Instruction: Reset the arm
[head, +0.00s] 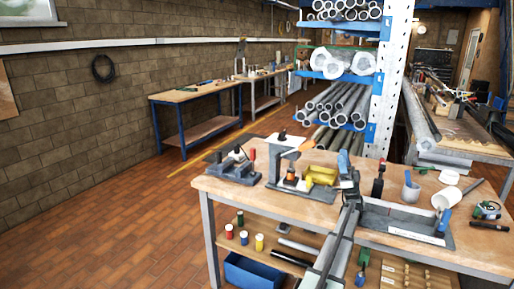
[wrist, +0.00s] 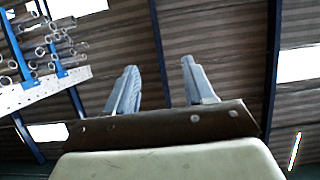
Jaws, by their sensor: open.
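My gripper (wrist: 159,66) shows in the wrist view with its two pale blue-grey fingers apart and nothing between them. It faces up toward the corrugated roof, with stacked pipes at the upper left. In the head view a long grey and black shape rises from the bottom edge across the bench front. I cannot tell surely whether it is my arm, and I cannot make out my gripper clearly there. The workbench (head: 228,189) has a wooden top with tools and fixtures on it.
A grey clamp fixture (head: 290,158) with yellow and orange parts stands on the bench's left half. A pipe rack (head: 395,80) stands behind. The brick floor (head: 110,225) at left is clear.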

